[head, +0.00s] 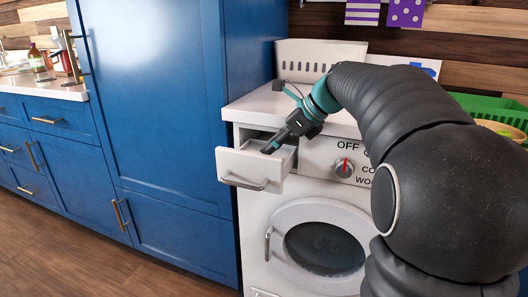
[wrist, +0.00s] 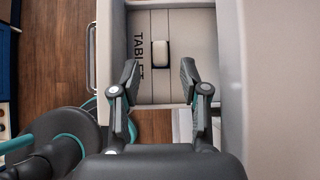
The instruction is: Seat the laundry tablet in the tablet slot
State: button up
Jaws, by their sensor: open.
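The laundry tablet (wrist: 160,54) is a small white rounded block inside the open washer drawer, beside the printed letters "TABLET" (wrist: 138,55). The drawer (wrist: 182,24) is light grey inside, and its white front (head: 236,166) shows in the head view. I cannot tell the slot's outline, or whether the tablet sits fully down in it. My gripper (wrist: 160,70) is open, with one finger to each side and its tips just short of the tablet in the wrist view; nothing is between them. In the head view my gripper (head: 270,148) reaches down into the drawer, which hides the tablet.
The washer top (head: 268,103) is above the drawer. The knob (head: 344,168) is right of the drawer, and the round door (head: 325,248) is below. A tall blue cabinet (head: 160,100) stands close on the left. A green basket (head: 490,108) is at the far right.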

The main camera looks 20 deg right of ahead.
jog(key=v, duration=0.7)
jog(key=shift+s+r, duration=0.1)
